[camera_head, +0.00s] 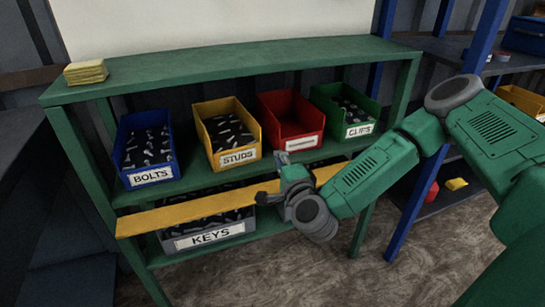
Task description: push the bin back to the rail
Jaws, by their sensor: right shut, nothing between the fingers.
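Several bins stand in a row on the middle shelf of a green rack: a blue bin labelled BOLTS (150,177), a yellow bin labelled STUDS (238,157), a red bin (300,144) with a label too small to read, and a green bin labelled CLIPS (359,130). A grey bin labelled KEYS (209,236) is on the shelf below. A yellow rail (180,213) runs across the rack's front, just below the middle shelf. My right gripper (272,190) is shut and empty, in front of the rail and below the red bin. Whether it touches the rail cannot be told. My left gripper is out of view.
A yellow block (86,72) lies on the rack's top board (230,66). Blue posts (408,215) of another rack stand at the right, with red and yellow items on its lower shelf. Bare floor (300,275) shows in front.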

